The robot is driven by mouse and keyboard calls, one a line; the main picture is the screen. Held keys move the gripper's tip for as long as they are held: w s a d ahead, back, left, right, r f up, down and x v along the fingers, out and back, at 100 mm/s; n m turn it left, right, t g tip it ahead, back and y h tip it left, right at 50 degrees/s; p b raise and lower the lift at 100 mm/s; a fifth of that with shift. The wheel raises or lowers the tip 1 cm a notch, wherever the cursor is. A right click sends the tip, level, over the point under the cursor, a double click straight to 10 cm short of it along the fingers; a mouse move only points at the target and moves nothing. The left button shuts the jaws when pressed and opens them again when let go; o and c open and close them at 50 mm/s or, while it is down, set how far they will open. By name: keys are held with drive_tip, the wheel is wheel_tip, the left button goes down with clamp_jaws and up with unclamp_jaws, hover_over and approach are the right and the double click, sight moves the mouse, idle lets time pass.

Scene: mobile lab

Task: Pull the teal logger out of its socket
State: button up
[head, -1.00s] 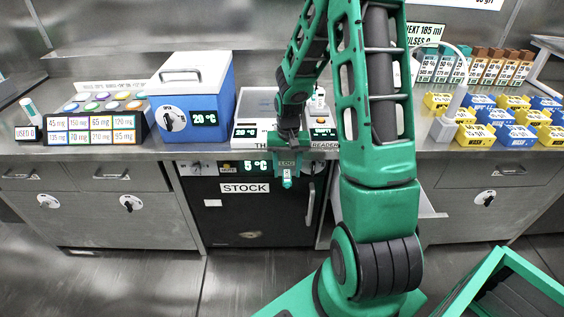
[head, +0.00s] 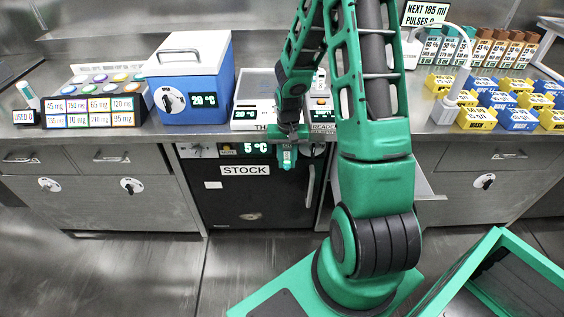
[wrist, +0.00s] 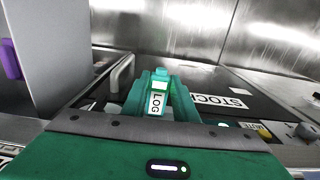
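The teal logger (wrist: 158,90) is a small upright block with a white LOG label. In the wrist view it sits between the two green fingers of my gripper (wrist: 161,100), which look closed on its sides. In the head view the logger (head: 287,155) shows at the low end of my gripper (head: 289,141), in front of the upper part of the black STOCK fridge (head: 262,195). The socket is not visible, so I cannot tell whether the logger is seated in it or clear of it.
The fridge handle (head: 310,185) stands close to the right of the logger. An open drawer (head: 425,186) juts out right of the fridge. The counter above carries a blue cooler box (head: 190,90), a reader (head: 250,115) and yellow and blue blocks (head: 478,117).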

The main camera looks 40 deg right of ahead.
drive_tip(key=shift+s+a, duration=0.45)
drive_tip(key=shift+s, duration=0.1)
idle(0.4)
drive_tip(key=shift+s+a, duration=0.35)
drive_tip(key=shift+s, duration=0.2)
drive_tip(key=shift+s+a, duration=0.3)
drive_tip(key=shift+s, duration=0.2)
drive_tip(key=shift+s, duration=0.1)
drive_tip(key=shift+r, duration=0.1)
